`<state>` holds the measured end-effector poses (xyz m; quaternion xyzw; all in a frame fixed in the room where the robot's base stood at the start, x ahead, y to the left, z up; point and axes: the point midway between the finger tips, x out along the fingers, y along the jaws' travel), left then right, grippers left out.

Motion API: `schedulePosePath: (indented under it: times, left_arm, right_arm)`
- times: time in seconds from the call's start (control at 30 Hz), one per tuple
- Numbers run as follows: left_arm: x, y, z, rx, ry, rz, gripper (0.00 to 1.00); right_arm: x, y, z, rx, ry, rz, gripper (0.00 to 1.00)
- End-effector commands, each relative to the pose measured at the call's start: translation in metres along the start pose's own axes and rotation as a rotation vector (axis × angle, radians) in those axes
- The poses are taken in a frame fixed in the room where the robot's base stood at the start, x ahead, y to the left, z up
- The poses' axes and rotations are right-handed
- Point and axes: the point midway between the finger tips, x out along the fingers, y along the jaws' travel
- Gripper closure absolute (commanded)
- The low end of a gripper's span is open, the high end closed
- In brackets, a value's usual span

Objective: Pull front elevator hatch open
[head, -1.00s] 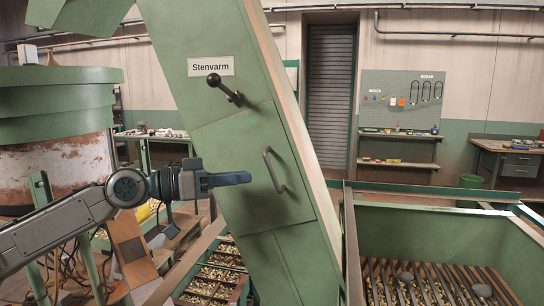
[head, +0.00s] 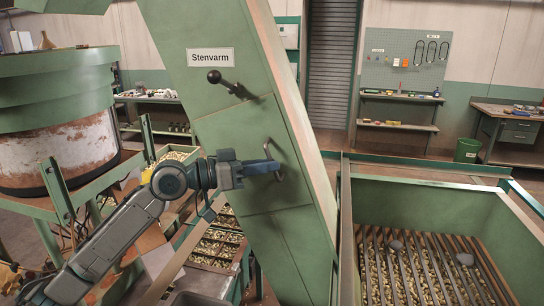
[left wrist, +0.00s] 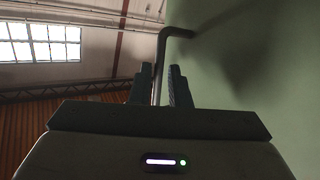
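The green elevator (head: 262,235) leans across the middle of the head view, with a "Stenvarm" label on its front. Its front hatch (head: 240,128) is a flush green panel and looks closed. A grey bar handle (head: 268,149) stands on the hatch's right side, partly hidden by my gripper. My left gripper (head: 272,167) is at the handle. In the left wrist view, the handle (left wrist: 163,45) runs down between the two fingertips (left wrist: 160,78), close to the left finger with a gap at the right one. The fingers look open around it. My right gripper is not in view.
A lever with a black knob (head: 214,77) sticks out above the hatch. A green hopper with a bar grate (head: 445,265) stands at the right. A large round green vessel (head: 60,95) stands at the left. Trays of nuts (head: 222,240) lie below the elevator.

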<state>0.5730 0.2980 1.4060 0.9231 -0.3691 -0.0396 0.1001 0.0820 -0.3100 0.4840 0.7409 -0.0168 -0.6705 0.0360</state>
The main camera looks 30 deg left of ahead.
Motion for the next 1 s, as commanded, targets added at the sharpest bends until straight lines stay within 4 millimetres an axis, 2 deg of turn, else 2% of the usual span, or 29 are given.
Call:
schedulePosePath:
  times: [0.03,0.3,0.67,0.77,1.0]
  left_arm:
    - [0.004,0.001,-0.004,-0.003,0.004,0.002,0.84]
    - [0.017,0.001,-0.002,-0.003,0.001,0.001,0.84]
    - [0.019,0.000,0.000,-0.001,-0.001,0.000,0.84]
    - [0.019,0.000,0.000,-0.001,-0.001,0.000,1.00]
    - [0.018,0.001,0.000,0.000,-0.001,0.001,1.00]
  right_arm:
    - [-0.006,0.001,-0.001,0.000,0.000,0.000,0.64]
    - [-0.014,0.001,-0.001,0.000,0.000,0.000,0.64]
    - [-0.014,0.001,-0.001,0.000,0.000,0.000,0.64]
    - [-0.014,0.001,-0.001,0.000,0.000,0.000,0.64]
    - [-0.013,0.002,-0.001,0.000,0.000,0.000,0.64]
